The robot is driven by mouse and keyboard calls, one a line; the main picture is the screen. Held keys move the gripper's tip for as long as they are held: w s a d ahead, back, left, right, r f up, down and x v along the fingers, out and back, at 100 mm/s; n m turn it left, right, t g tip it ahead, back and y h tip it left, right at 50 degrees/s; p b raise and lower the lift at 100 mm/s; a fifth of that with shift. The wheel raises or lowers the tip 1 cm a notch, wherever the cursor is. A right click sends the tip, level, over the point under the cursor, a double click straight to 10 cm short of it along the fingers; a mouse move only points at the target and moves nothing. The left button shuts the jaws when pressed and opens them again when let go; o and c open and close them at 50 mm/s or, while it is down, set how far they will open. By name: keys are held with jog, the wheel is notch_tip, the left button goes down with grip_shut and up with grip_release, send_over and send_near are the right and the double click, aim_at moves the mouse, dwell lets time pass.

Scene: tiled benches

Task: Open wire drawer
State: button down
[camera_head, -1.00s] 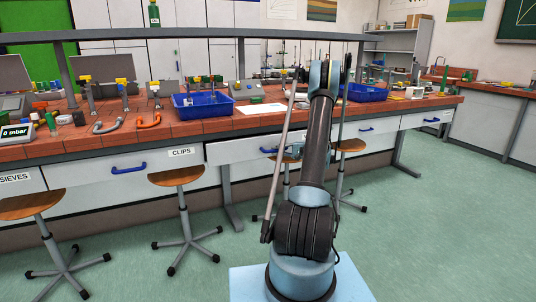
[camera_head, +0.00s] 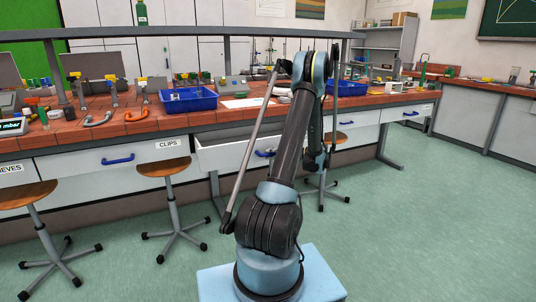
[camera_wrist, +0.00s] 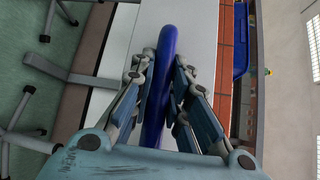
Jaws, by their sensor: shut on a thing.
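The drawer (camera_head: 222,158) under the bench stands partly open, its white front pulled out from the bench line and its inside showing from above. Its label does not show, as my arm covers part of the front. Its blue handle (camera_head: 262,153) shows just left of my arm. In the wrist view the blue handle (camera_wrist: 158,100) runs between the fingers of my gripper (camera_wrist: 161,65), which is shut on it. The white drawer front (camera_wrist: 200,32) lies just beyond the fingertips. In the head view my gripper is mostly hidden behind my arm.
The shut CLIPS drawer (camera_head: 120,162) is to the left. One stool (camera_head: 168,165) stands close to the open drawer's left, another (camera_head: 335,138) to its right behind my arm. Blue trays (camera_head: 188,100) sit on the bench. The floor at right is clear.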

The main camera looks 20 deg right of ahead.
jog(key=shift+s+d, duration=0.25)
jog(key=shift+s, duration=0.05)
jog(key=shift+d, duration=0.25)
jog(key=c, duration=1.6)
grip_release()
jog(key=shift+f, duration=0.1)
jog(key=shift+c, duration=0.2)
jog(key=shift+o, duration=0.5)
jog(key=v, duration=1.2)
jog(key=shift+s+a, duration=0.1)
